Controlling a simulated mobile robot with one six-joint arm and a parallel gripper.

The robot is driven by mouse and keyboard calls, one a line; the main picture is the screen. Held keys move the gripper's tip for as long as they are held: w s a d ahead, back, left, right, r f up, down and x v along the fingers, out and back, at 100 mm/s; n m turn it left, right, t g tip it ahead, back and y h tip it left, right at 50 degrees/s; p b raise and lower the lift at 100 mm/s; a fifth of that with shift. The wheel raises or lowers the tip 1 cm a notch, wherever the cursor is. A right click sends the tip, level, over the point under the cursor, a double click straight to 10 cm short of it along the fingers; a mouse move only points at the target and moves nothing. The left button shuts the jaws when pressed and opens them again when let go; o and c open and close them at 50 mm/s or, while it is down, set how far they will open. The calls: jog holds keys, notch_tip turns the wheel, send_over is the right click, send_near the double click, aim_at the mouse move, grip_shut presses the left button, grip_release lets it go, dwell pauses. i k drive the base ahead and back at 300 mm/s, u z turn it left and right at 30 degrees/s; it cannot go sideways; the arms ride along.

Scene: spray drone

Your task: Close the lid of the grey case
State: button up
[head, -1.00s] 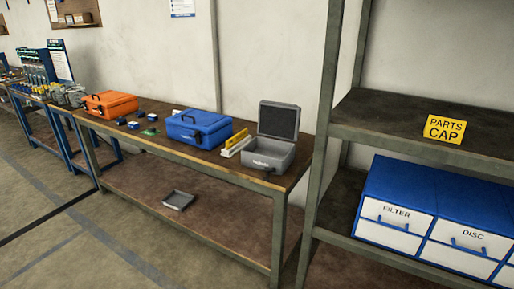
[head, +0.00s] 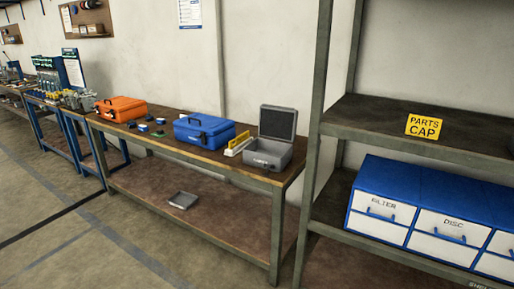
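The grey case (head: 266,158) stands near the right end of the wooden bench. Its lid (head: 277,122) is up, standing nearly upright at the back of the case, with the dark inner side facing out. The inside of the base is mostly hidden by its front wall. My gripper and arm are not in the head view.
A blue case (head: 203,130) and an orange case (head: 121,109), both shut, stand farther left on the bench (head: 228,164). Yellow and white upright pieces (head: 238,143) stand just left of the grey case. A metal shelf (head: 415,140) with blue drawers (head: 425,190) rises at the right. The floor in front (head: 90,240) is clear.

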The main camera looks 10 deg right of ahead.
aim_at(277, 123)
jog(key=u, duration=0.1)
jog(key=k, duration=0.15)
jog(key=z, duration=0.25)
jog(key=i, duration=0.9)
jog(key=u, duration=0.1)
jog(key=k, duration=0.65)
jog(key=u, duration=0.3)
jog(key=i, duration=1.15)
jog(key=u, duration=0.35)
